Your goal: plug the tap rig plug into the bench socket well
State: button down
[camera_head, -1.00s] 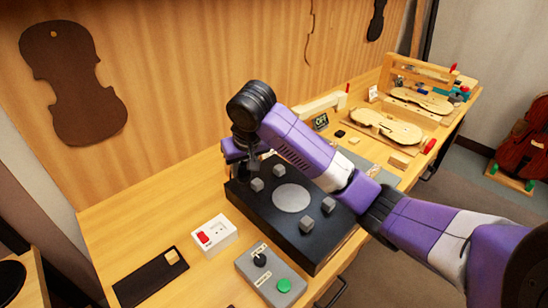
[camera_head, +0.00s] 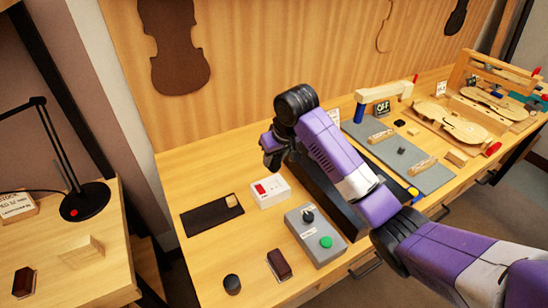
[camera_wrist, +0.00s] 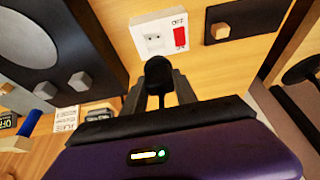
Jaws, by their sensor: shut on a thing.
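The tap rig plug (camera_wrist: 158,70) is a dark, rounded piece held between the fingertips of my gripper (camera_wrist: 158,88) in the wrist view. The bench socket well (camera_wrist: 152,42) is a white block with a small socket face and a red switch, just beyond the plug. In the head view the socket well (camera_head: 268,194) sits on the bench in front of my gripper (camera_head: 272,160), which is raised behind it. The plug looks apart from the socket, but the exact gap is unclear. My arm hides part of the black tap rig (camera_head: 328,194).
A grey control box (camera_head: 316,236) with a knob and green button stands in front of the rig. A black mat (camera_head: 208,217) lies left of the socket. A dark cylinder (camera_head: 232,284) and brown block (camera_head: 279,264) lie near the front edge.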

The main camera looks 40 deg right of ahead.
aim_at(278, 170)
jog(key=shift+r+p, duration=0.1)
jog(key=shift+p, duration=0.3)
jog(key=shift+f+b, duration=1.45)
jog(key=shift+f, duration=1.55)
jog(key=shift+p, duration=1.1)
jog(key=shift+f+b, duration=0.65)
jog(key=shift+f, duration=0.7)
jog(key=c, duration=0.9)
grip_release()
jog(key=shift+b+v, duration=0.4)
jog(key=shift+v, duration=3.5)
